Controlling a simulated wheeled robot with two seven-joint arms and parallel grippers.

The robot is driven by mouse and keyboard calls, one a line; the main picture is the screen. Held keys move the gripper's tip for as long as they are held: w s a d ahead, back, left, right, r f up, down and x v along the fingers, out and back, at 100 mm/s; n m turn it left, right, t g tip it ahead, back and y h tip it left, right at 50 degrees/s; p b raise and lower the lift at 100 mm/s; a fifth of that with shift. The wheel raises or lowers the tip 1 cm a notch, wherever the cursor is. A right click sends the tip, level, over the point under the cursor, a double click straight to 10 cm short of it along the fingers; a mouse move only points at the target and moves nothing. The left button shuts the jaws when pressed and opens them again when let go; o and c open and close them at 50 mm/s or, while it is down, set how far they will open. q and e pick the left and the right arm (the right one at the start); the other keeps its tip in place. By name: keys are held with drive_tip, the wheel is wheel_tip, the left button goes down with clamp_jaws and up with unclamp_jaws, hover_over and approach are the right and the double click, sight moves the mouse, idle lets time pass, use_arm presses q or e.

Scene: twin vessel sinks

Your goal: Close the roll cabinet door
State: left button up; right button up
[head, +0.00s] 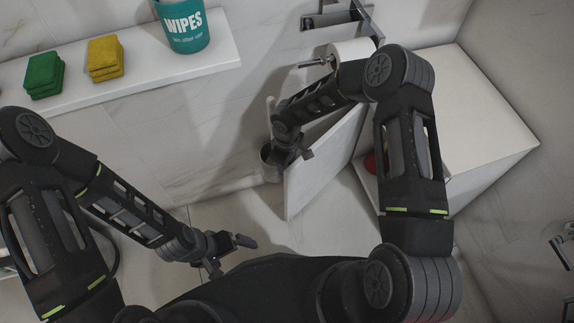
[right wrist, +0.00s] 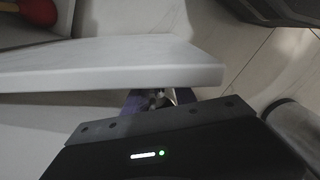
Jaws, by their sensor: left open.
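The white cabinet (head: 475,125) stands at the right in the head view. Its pale door (head: 320,165) is open and swung out to the left. My right arm reaches over the cabinet side, and its gripper (head: 291,156) is at the door's outer left face, near the free end. I cannot tell whether it touches the door. In the right wrist view the door's edge (right wrist: 120,66) runs across just beyond the gripper, whose fingers are mostly hidden. My left gripper (head: 228,250) is open and empty, low in the middle, apart from the door.
A red object (head: 370,164) shows inside the cabinet, and also in the right wrist view (right wrist: 36,10). A paper roll (head: 352,49) hangs above the door. A shelf (head: 140,75) holds green sponges (head: 44,76), yellow sponges (head: 105,60) and a wipes tub (head: 184,28). Tiled floor lies below.

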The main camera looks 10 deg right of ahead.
clamp_jaws()
idle(0.3)
drive_tip(key=shift+w+d, duration=0.1)
idle(1.1)
